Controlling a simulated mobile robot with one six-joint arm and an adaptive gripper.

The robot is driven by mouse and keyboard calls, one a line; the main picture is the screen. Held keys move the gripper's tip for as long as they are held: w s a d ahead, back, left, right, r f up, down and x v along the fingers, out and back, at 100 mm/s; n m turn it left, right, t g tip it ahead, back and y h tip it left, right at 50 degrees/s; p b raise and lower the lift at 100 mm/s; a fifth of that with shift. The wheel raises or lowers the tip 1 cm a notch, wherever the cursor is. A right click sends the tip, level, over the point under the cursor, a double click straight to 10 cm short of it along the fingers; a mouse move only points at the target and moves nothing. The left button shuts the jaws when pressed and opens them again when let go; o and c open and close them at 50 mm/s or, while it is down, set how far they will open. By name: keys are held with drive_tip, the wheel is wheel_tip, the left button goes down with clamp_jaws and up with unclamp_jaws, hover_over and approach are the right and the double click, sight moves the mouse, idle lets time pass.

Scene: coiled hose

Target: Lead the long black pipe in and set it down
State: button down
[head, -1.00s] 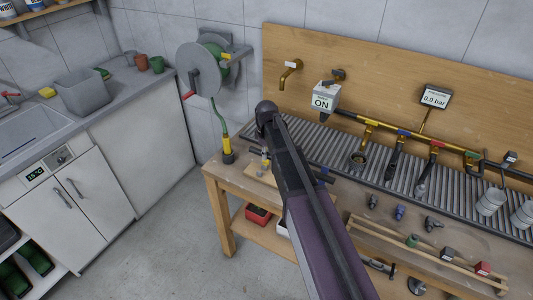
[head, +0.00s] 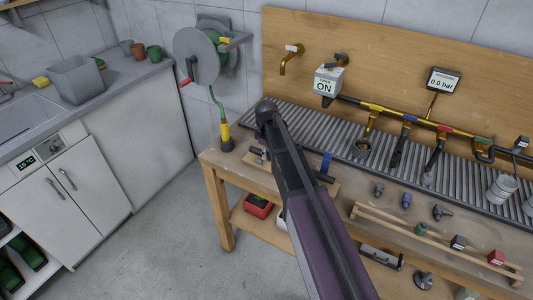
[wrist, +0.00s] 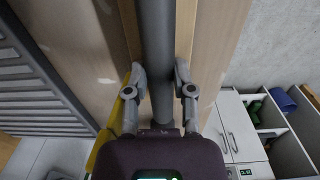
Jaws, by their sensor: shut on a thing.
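The long black pipe (wrist: 157,50) runs straight up the wrist view, dark and smooth, between the two fingers of my gripper (wrist: 158,95). My gripper is shut on it. In the head view my own arm covers the gripper and most of the pipe.
A hose reel (head: 196,65) hangs on the wall, its green hose ending in a yellow nozzle (head: 226,135) at the bench corner. A slatted grille (head: 470,180) runs along the bench back, below brass piping. A wooden rack (head: 400,230) and loose fittings lie at the right.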

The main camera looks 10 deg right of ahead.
drive_tip(key=shift+f+b, duration=0.75)
drive_tip(key=shift+f, duration=0.25)
drive_tip(key=shift+c, duration=2)
unclamp_jaws()
drive_tip(key=shift+r+p, duration=0.25)
drive_tip(key=shift+p, duration=0.05)
drive_tip(key=shift+r+p, duration=2.7)
